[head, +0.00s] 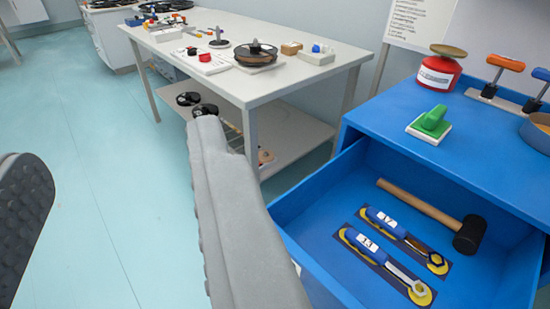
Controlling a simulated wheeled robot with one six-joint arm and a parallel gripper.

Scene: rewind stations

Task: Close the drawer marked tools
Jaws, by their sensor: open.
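A blue drawer (312,198) stands pulled out of a blue cabinet (470,145) on the right. Inside lie a mallet (415,203) with a wooden handle and black head, and two blue-handled wrenches on yellow and dark outlines, the upper wrench (392,224) and the lower wrench (375,248). My gripper (115,175) is open, with one grey finger at the left edge and the other in the middle. The right finger covers part of the drawer's left side in the picture; I cannot tell whether they touch. The drawer's front and its marking are mostly hidden.
A white table (215,82) with a lower shelf and reels stands behind. The pale floor (105,150) at left is clear.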

